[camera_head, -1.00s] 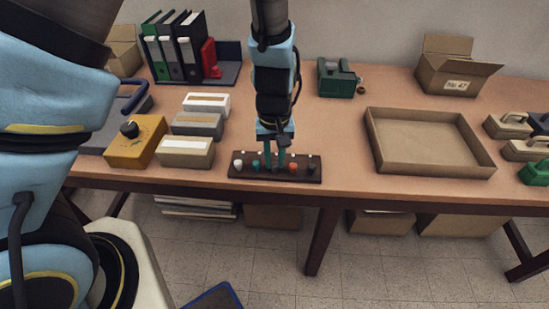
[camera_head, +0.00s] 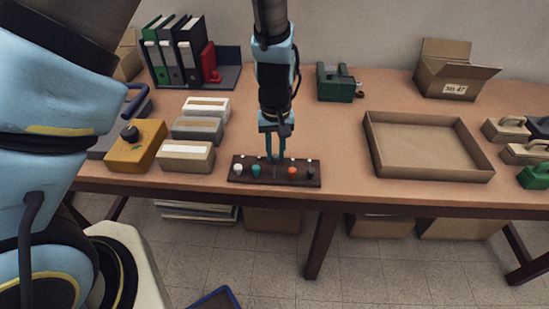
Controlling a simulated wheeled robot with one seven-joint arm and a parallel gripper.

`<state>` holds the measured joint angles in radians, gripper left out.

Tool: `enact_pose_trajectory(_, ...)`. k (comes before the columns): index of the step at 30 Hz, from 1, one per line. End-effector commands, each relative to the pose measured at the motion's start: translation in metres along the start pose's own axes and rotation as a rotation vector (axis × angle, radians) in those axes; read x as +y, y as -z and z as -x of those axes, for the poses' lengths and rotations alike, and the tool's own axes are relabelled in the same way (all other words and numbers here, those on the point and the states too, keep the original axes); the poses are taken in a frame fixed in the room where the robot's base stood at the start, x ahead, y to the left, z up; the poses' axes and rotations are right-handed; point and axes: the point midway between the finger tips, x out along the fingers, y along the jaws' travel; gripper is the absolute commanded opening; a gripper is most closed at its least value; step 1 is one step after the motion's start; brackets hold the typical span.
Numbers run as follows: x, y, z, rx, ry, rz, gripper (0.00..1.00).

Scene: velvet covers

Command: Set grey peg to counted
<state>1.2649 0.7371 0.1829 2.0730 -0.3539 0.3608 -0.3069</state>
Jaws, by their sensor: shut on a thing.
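The dark peg board (camera_head: 233,178) lies at the table's front edge. Its front row shows a white peg (camera_head: 238,170), a teal peg (camera_head: 256,170), an orange peg (camera_head: 292,171) and a dark peg (camera_head: 310,172). Small pale marks show along the board's back row. My gripper (camera_head: 276,159) points down at the back middle of the board, between the teal and orange pegs. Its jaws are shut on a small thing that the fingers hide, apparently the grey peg. I cannot tell whether that peg touches the board.
Left of the board stand several label-topped boxes (camera_head: 186,156) and a yellow box with a black knob (camera_head: 135,146). An empty cardboard tray (camera_head: 430,174) lies to the right. A green tape dispenser (camera_head: 336,84) is at the back. The table between board and tray is clear.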

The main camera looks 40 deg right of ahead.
Motion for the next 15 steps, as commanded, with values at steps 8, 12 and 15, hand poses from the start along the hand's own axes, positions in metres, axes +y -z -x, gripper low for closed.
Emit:
enact_pose_trajectory(8, 0.0008, 0.0015, 0.0007, 0.002, -0.001, -0.001, 0.0)
enact_pose_trajectory(12, 0.0006, 0.0013, 0.0005, 0.001, -0.001, -0.001, 0.38)
enact_pose_trajectory(15, 0.0005, 0.0011, 0.0003, 0.001, -0.001, -0.001, 0.38)
